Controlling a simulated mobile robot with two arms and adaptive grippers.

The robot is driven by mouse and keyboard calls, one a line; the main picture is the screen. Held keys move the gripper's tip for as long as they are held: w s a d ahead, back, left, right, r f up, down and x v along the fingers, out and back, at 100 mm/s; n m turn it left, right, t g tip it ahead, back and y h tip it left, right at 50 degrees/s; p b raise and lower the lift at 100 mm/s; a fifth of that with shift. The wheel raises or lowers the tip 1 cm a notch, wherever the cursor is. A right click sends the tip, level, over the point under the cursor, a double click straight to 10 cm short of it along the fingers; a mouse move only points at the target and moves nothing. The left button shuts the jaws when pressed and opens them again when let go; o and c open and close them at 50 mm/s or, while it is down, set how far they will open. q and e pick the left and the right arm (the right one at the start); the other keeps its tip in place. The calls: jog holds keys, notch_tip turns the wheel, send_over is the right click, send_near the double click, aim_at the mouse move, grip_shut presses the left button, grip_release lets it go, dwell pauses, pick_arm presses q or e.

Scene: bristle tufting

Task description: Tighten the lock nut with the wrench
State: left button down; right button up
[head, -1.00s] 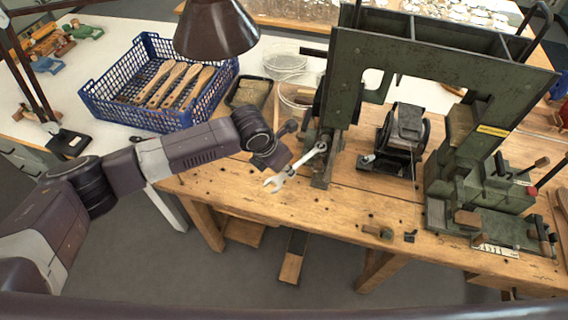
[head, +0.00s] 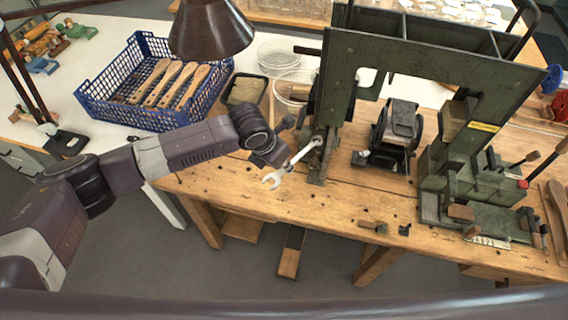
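The silver wrench (head: 294,162) slants in front of the dark machine post at the near edge of the wooden bench. Its open jaw points down left, and its upper right end lies against the lower part of the post. The lock nut cannot be made out; the wrench's upper end and the dark metal around it cover that spot. My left gripper (head: 283,156) reaches in from the left and appears shut on the wrench's shaft, though its fingertips are small and dark. My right gripper is not in view.
A blue crate (head: 130,117) of wooden brush handles sits on the left. A brown lamp shade (head: 210,30) hangs above my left arm. The bench front is mostly clear.

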pick_arm(q)
jog(key=shift+r+p, duration=0.6)
jog(key=shift+r, duration=1.7)
jog(key=shift+f, duration=0.15)
jog(key=shift+f, duration=0.25)
notch_tip(320, 180, down, 4)
jog(key=shift+r+b, duration=0.1)
jog(key=shift+b, duration=0.7)
